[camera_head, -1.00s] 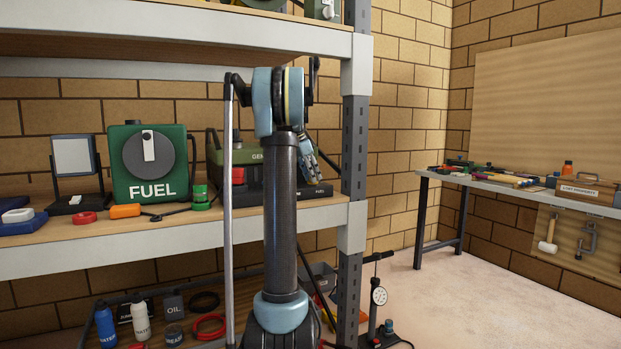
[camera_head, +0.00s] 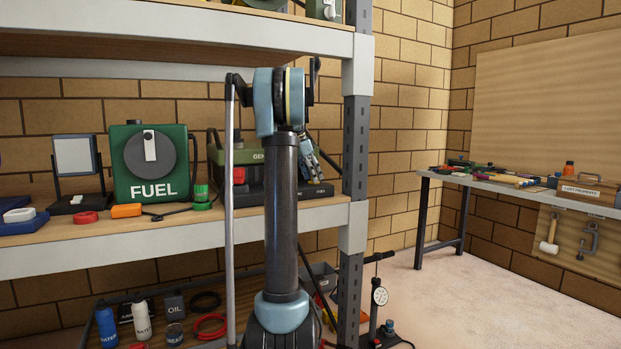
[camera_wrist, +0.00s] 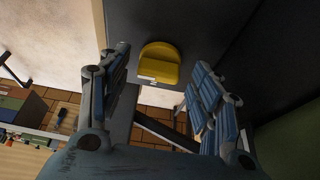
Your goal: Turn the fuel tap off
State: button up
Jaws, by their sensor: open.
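A green box (camera_head: 120,188) lettered FUEL stands on the middle shelf. On its front is a round grey dial (camera_head: 163,170) with a white pointer (camera_head: 150,146) standing near upright. A dark green generator (camera_head: 245,192) with a red part stands to its right, partly hidden by my arm. My gripper (camera_head: 314,172) is at the generator's right end, its fingers angled downward. In the wrist view a yellow rounded piece (camera_wrist: 160,68) with a small white mark shows between the spread fingers of my open gripper (camera_wrist: 160,62). I cannot tell whether the fingers touch it.
A grey shelf post (camera_head: 355,150) stands close to the right of my gripper, and the upper shelf (camera_head: 180,68) is above.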

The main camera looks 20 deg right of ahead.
jog(key=v, duration=1.2)
jog(key=shift+f, duration=0.1)
jog(key=s+a+f+n+t+y, duration=0.1)
jog(key=s+a+f+n, duration=0.4)
jog(key=s+a+f, duration=0.35)
jog(key=s+a+f+n+t+y, duration=0.1)
jog(key=s+a+f+n, duration=0.35)
jog(key=s+a, duration=0.65)
jog(key=s+a+f+n+y, duration=0.1)
jog(key=s+a+f+n, duration=0.3)
jog(key=s+f, duration=0.7)
jog(key=s+a+f+n+y, duration=0.1)
jog(key=s+a+f+n, duration=0.3)
jog(key=s+f, duration=0.7)
notch_tip(320, 180, down, 4)
jog(key=shift+s+a+r, duration=0.1)
jog(key=shift+s+a, duration=0.25)
jog(key=shift+a, duration=0.65)
jog(key=shift+n, duration=0.25)
